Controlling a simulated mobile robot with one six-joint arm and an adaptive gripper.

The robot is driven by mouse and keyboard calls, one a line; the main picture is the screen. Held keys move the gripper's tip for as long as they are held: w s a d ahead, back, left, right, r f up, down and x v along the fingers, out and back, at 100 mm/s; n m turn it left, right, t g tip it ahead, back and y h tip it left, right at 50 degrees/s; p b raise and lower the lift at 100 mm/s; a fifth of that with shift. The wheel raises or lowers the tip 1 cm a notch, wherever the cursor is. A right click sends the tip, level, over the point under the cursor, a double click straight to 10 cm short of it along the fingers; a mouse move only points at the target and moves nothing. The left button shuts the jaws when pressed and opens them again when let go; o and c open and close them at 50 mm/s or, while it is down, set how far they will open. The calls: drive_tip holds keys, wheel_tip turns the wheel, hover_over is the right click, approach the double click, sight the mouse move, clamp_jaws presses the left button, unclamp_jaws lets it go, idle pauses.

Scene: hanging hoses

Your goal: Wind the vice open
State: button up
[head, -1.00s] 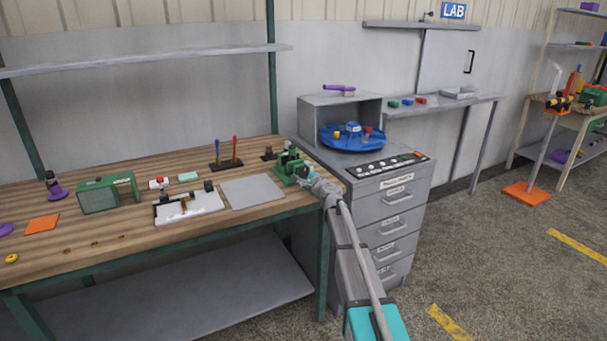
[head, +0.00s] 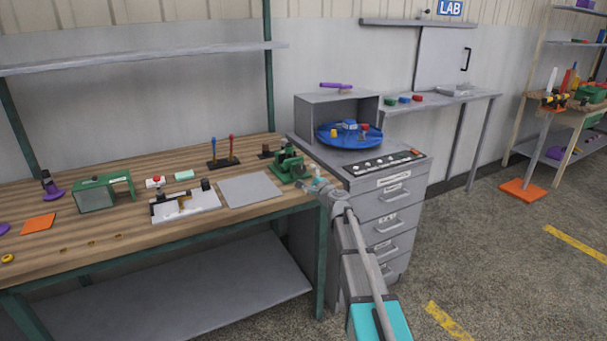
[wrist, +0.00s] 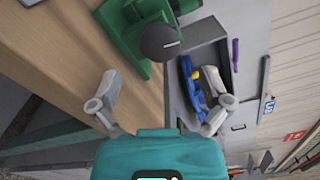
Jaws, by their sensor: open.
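The green vice (head: 287,165) stands on the right end of the wooden workbench (head: 120,240). In the wrist view the vice (wrist: 125,25) is ahead at the top, with a dark round knob or screw end (wrist: 160,42) and a thin light bar on it facing me. My gripper (head: 318,186) is just in front of the vice, at the bench's right edge. In the wrist view my gripper (wrist: 165,92) has its fingers spread wide with nothing between them. The knob lies beyond the fingertips, apart from them. The vice jaws are too small to judge.
A grey drawer cabinet (head: 385,215) stands right of the bench, carrying a blue round tray (head: 348,143) and a panel of knobs (head: 385,163). A grey mat (head: 250,190) and a white board fixture (head: 185,207) lie left of the vice. Open floor is at the right.

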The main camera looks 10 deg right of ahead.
drive_tip(key=v, duration=0.6)
drive_tip(key=shift+s, duration=0.2)
drive_tip(key=s+a+f+n+g+y, duration=0.1)
drive_tip(key=s+a+f+n+g, duration=0.45)
drive_tip(key=s+n, duration=0.2)
drive_tip(key=s+a+f+n+g+y, duration=0.1)
drive_tip(key=s+a+f+n+g, duration=0.4)
drive_tip(key=s, duration=0.3)
drive_tip(key=s+d+f+n+g+h, duration=0.3)
drive_tip(key=s+f+h, duration=0.1)
drive_tip(key=s, duration=0.5)
drive_tip(key=s+d+f+n+g+h, duration=0.4)
drive_tip(key=s, duration=0.6)
wheel_tip(320, 180, up, 22)
drive_tip(key=p, duration=2.2)
drive_tip(key=shift+w+a, duration=0.2)
drive_tip(key=shift+w, duration=0.2)
